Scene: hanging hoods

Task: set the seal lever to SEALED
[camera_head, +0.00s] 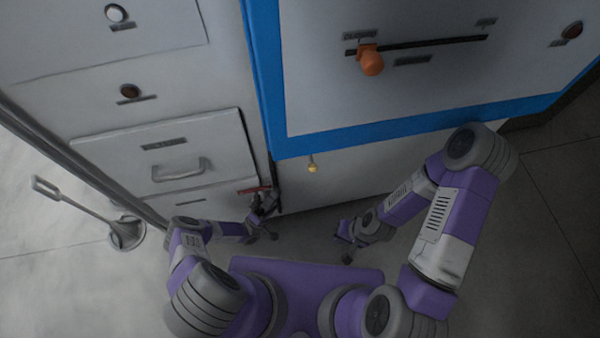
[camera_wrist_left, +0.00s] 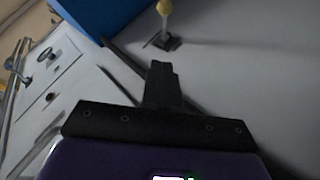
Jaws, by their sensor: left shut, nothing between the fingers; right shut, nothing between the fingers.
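An orange knob (camera_head: 370,61) sits near the left end of a dark slot (camera_head: 430,44) in the blue-framed white panel. Small labels stand by the slot's ends and below it; their words are too small to read. A short stalk with a yellow tip (camera_head: 312,168) hangs under the panel's lower blue edge; it also shows in the left wrist view (camera_wrist_left: 165,8). I cannot tell which is the seal lever. My left gripper (camera_head: 267,207), its fingers also in the left wrist view (camera_wrist_left: 161,72), is shut and empty, below and left of the yellow tip. My right gripper (camera_head: 347,246) is shut and empty, low.
A drawer front with a handle (camera_head: 180,170) stands at the left. A red piece (camera_head: 254,190) shows beside my left gripper. A long-handled grey thing (camera_head: 90,212) lies or stands on the floor at far left. Another round knob (camera_head: 572,30) is at the upper right.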

